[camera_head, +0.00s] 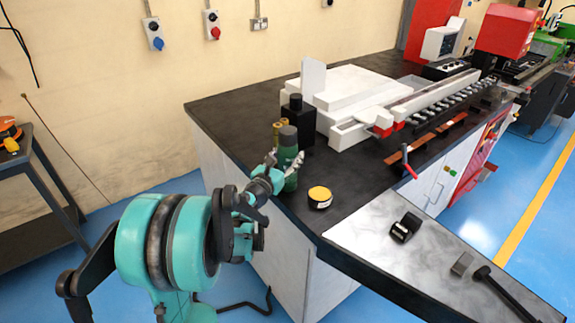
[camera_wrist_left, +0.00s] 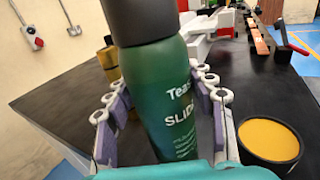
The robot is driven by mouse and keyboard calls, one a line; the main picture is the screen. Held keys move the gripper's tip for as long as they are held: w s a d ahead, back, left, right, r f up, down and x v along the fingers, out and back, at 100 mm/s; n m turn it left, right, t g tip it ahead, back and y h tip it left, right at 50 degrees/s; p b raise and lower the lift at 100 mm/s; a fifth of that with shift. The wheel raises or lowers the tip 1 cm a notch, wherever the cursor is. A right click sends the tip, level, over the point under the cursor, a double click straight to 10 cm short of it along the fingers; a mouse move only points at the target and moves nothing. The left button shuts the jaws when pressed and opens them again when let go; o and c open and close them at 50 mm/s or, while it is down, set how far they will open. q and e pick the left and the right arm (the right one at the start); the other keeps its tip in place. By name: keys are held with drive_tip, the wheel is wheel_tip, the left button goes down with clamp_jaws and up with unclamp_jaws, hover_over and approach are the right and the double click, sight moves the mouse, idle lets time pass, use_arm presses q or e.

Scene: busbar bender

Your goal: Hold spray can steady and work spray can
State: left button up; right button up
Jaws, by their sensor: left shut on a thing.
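The spray can (camera_head: 288,152) is green with a dark grey cap and stands upright near the left front edge of the black bench top. In the left wrist view the can (camera_wrist_left: 160,95) fills the middle, with white lettering on its side. My left gripper (camera_head: 287,168) is shut on the can, with fingers on both sides of it; these fingers also show in the left wrist view (camera_wrist_left: 165,110). My right gripper is in neither view.
The white bender (camera_head: 350,90) fills the bench behind. The front bench top holds a small black item (camera_head: 406,227) and a hammer-like tool (camera_head: 500,290).

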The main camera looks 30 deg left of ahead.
sight(284, 147)
use_arm(q)
drive_tip(key=shift+r, duration=0.1)
wheel_tip(284, 147, up, 5)
drive_tip(key=p, duration=0.2)
drive_tip(key=shift+d+p, duration=0.1)
drive_tip(key=shift+p, duration=0.25)
drive_tip(key=d+r+p, duration=0.3)
drive_tip(key=d+r, duration=0.2)
drive_tip(key=d, duration=0.6)
drive_tip(key=shift+d+r, duration=0.2)
drive_tip(key=shift+r, duration=0.2)
drive_tip(key=o, duration=0.7)
drive_tip(key=c, duration=0.9)
